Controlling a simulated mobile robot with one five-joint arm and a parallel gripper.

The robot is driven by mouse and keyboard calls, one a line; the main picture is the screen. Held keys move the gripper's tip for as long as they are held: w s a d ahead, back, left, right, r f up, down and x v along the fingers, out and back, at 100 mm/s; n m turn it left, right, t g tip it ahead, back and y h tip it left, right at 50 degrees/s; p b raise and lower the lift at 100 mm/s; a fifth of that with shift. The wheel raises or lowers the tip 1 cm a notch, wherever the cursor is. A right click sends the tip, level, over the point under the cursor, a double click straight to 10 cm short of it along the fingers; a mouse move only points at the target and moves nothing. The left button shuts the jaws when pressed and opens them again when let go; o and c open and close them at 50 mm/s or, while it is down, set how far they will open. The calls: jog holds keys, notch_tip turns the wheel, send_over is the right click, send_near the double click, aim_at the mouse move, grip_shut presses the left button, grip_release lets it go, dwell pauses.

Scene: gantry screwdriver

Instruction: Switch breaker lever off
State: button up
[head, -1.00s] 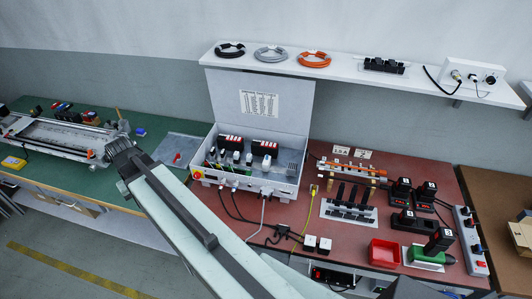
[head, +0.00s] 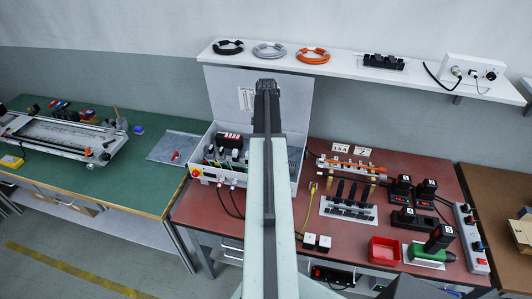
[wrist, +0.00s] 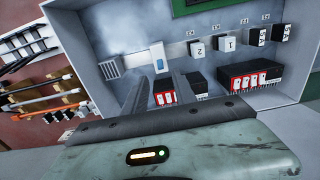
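A grey electrical box (head: 192,160) with a raised lid (head: 232,90) stands on the red-brown bench. It holds black units with red-and-white switches (head: 228,141) and several small white devices. The wrist view shows its inside: a black unit with red-and-white switches (wrist: 249,82), another partly hidden one (wrist: 164,98), and a white device with a blue part (wrist: 158,57). I cannot tell which piece is the breaker lever. My gripper (head: 266,84) is above the box, in front of the lid. Its fingers (wrist: 160,88) are apart with nothing between them.
A shelf (head: 345,68) with cable coils and a white socket box (head: 468,73) runs behind. A green bench (head: 120,180) with a metal frame is at left.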

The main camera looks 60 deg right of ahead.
notch_tip(320, 180, down, 7)
jog(key=b, duration=0.5)
jog(key=shift+r+b, duration=0.2)
jog(key=shift+b, duration=0.1)
jog(key=shift+r, duration=0.15)
grip_shut()
